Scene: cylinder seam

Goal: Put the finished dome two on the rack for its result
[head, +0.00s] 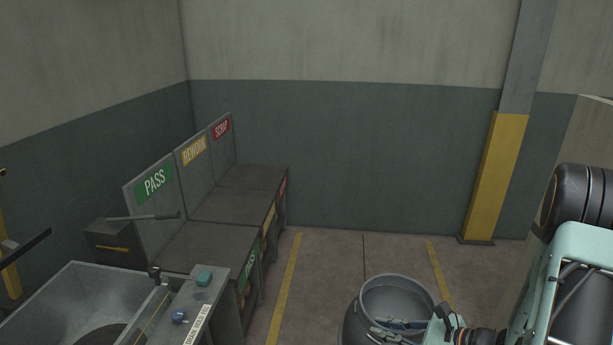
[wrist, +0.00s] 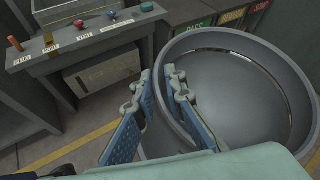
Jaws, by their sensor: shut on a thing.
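The grey dome (head: 365,325) is a round, open-topped shell at the bottom of the head view, right of centre. It also fills the right of the wrist view (wrist: 245,90), its hollow side facing up. My gripper (wrist: 157,78) is shut on the dome's near-left rim, one blue-padded finger on each side of the wall. In the head view my gripper (head: 402,325) shows at the dome's near rim. The rack (head: 208,246) stands at the left with PASS, REWORK and SCRAP bays; their tops look bare. The dome is apart from the rack, to its right. Its underside is hidden.
A station with a metal basin (head: 95,290) and a panel of coloured knobs (head: 192,310) stands at the near left, before the rack. A grey box (head: 110,240) with a lever is beside the PASS bay. A yellow-based column (head: 493,180) stands at the right. Floor between is clear.

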